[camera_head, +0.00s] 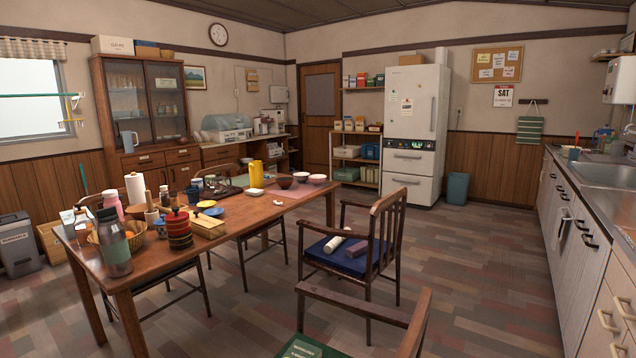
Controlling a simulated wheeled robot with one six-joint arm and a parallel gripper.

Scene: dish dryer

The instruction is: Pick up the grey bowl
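I cannot make out a clearly grey bowl in this view. Small bowls stand at the far end of the wooden table (262,211): a dark bowl (285,183), a pale pinkish bowl (300,177) and another pale bowl (318,179). A dish dryer (226,134) with a clear bluish cover sits on the back counter. Its contents are too small to tell. My gripper is not in view.
Bottles, a basket and several jars crowd the near left of the table. A chair with a blue cushion (340,258) stands at its right, and another chair (375,318) is close in front. The floor (475,270) is clear between the chairs and the sink counter (585,180).

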